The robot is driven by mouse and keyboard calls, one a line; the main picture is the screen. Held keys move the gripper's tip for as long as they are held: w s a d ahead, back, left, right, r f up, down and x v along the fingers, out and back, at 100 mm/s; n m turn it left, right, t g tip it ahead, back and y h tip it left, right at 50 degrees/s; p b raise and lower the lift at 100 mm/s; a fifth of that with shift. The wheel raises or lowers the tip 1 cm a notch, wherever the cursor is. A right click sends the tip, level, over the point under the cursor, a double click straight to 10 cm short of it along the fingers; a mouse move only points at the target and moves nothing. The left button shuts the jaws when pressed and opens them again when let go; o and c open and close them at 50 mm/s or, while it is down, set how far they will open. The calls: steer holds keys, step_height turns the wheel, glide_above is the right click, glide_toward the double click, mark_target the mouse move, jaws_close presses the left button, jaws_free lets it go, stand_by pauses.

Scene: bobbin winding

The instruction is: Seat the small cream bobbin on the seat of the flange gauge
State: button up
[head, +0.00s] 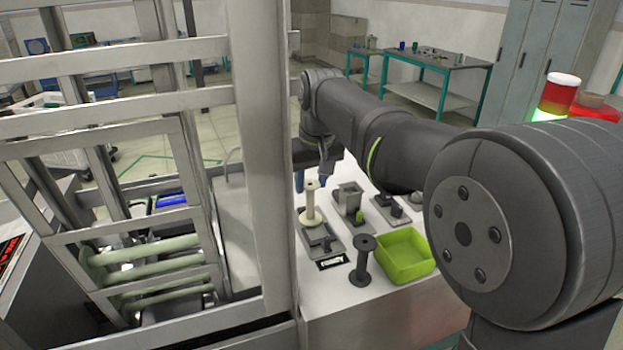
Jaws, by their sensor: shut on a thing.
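The small cream bobbin (311,204) is upright, with its lower flange at the back of a grey plate fixture (336,245), likely the flange gauge. I cannot tell whether the bobbin touches a seat or hangs just above it. My gripper (312,182) is above the table with its blue fingers at the bobbin's upper end, shut on it. The arm partly hides the gripper. The bobbin hides the seat under it.
A dark grey bobbin (362,260) stands in front, beside a green tray (404,254). Another fixture with a grey block (350,196) and smaller dark fixtures (392,207) stand to the right. A metal frame (262,160) rises close on the left. A black label (332,262) lies in front of the plate.

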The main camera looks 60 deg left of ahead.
stand_by(0.3)
steer(key=o, duration=0.8)
steer(key=shift+r, duration=3.45)
steer(key=shift+f, duration=0.1)
step_height(320, 180, down, 7)
steer(key=shift+r, duration=0.1)
steer(key=shift+r, duration=0.1)
